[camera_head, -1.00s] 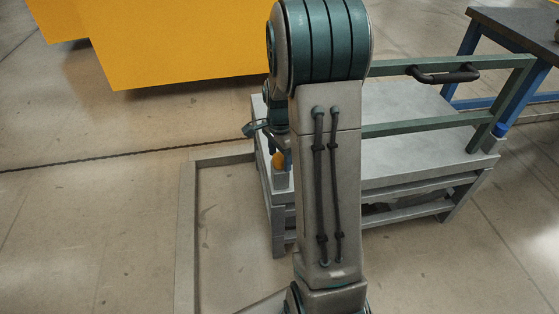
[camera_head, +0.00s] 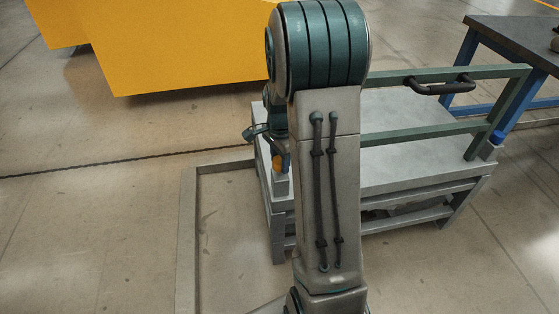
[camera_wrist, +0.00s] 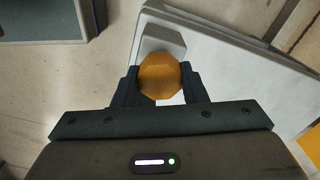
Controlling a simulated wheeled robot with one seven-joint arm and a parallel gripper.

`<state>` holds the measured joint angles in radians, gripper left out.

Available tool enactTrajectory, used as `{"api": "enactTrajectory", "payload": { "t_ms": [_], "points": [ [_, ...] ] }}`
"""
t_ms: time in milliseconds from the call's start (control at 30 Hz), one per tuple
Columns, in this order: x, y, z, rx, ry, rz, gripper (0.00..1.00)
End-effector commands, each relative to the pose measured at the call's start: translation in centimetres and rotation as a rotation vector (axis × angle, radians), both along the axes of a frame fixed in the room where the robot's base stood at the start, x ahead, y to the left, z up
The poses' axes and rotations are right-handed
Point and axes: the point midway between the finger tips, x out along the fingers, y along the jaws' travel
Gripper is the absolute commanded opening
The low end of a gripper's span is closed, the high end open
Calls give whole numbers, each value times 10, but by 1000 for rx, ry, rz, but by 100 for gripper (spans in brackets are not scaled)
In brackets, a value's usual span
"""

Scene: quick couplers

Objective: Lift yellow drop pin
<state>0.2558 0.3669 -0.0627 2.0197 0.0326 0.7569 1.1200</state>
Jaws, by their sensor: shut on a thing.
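The yellow drop pin shows an orange-yellow faceted head (camera_wrist: 160,77) between my two dark fingers in the wrist view. My gripper (camera_wrist: 160,88) is shut on this head, one finger on each side. The head sits at a grey block (camera_wrist: 160,42) on the cart's corner; whether the pin is raised from it cannot be told. In the head view only a small part of the pin (camera_head: 277,160) shows, over the grey corner post of the cart. My arm hides most of my gripper there. The pin's shaft is hidden.
The grey cart (camera_head: 410,160) has a green rail frame (camera_head: 450,72) with a black handle. A dark table (camera_head: 515,35) stands at the back right, a large yellow block (camera_head: 180,45) at the back left. The floor left of the cart holds a low grey frame (camera_head: 187,240).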

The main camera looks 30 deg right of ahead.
Motion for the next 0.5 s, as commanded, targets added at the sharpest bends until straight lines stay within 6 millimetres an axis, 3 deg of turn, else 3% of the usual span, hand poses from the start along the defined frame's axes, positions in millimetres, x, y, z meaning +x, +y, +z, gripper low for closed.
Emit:
{"api": "enactTrajectory", "payload": {
  "t_ms": [33, 100, 467, 500],
  "points": [
    [1, 0, 14, -1, -3, 0, 0],
    [1, 0, 20, -1, -3, 0, 0],
    [2, 0, 24, -1, -6, 0, 0],
    [2, 0, 24, -2, -7, 0, 47]
  ]
}}
